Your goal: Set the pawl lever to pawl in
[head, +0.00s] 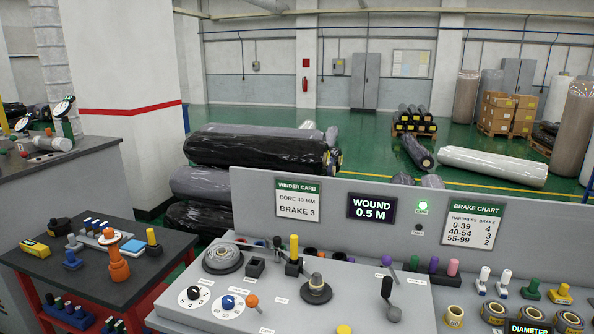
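A grey winder panel (350,318) in the head view carries several knobs and levers. A lever with an orange ball (252,300) stands tilted at its front, beside two dials. A crank with a black handle (387,288) stands at the right, and a black lever (278,245) stands near the back. The small labels are too small to read, so I cannot tell which control is the pawl lever or how it is set. My gripper is not in view.
A white dial (193,297) and a blue-knobbed dial (228,302) sit at the panel's front left. An upright yellow-topped post (293,248) and a round spindle (316,289) rise from the panel. A low wall (335,235) stands behind. A dark-topped cart (95,285) is at left.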

